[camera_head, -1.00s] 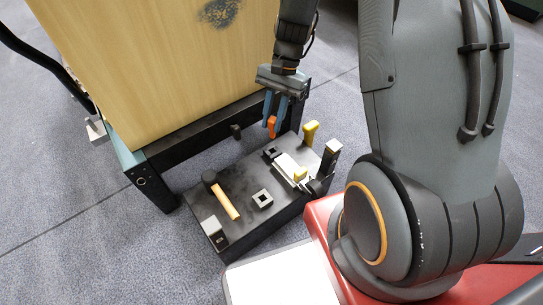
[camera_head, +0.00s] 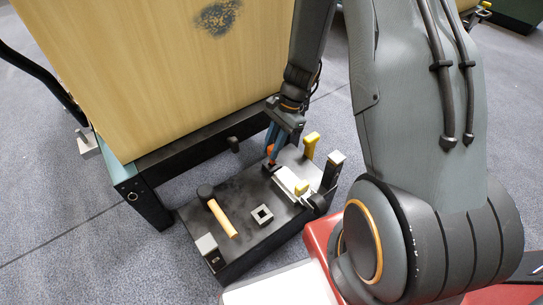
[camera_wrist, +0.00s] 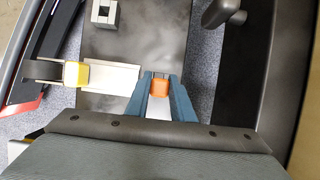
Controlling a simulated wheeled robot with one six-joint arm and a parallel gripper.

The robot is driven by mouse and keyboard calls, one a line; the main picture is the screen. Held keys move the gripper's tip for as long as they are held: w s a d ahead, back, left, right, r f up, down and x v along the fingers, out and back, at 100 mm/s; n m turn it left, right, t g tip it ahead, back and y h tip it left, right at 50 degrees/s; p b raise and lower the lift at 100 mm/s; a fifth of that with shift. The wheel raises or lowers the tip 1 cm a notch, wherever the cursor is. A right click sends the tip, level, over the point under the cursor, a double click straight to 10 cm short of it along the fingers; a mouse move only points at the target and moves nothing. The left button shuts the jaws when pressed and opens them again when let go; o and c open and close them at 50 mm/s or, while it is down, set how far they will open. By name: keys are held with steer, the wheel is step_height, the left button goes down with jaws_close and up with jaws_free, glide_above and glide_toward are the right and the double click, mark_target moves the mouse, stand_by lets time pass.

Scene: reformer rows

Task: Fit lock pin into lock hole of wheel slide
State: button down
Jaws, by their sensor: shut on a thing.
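My gripper (camera_head: 273,142) is shut on a small orange lock pin (camera_head: 270,149), held between its blue fingers. In the wrist view the orange pin (camera_wrist: 160,88) shows between the fingertips (camera_wrist: 160,76). The pin is low over the far edge of the black platform, beside the end of a pale slide plate (camera_head: 288,180) with a yellow block (camera_head: 302,187) on it. The plate also shows in the wrist view (camera_wrist: 112,78). A dark socket under the pin is mostly hidden by the gripper. I cannot tell whether the pin has entered a hole.
A wooden-panelled frame (camera_head: 185,90) stands close behind.

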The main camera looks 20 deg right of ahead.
steer(key=shift+f+b, duration=0.55)
steer(key=shift+f, duration=1.05)
steer(key=shift+f, duration=0.15)
steer(key=c, duration=1.5)
jaws_free()
steer(key=shift+c, duration=0.2)
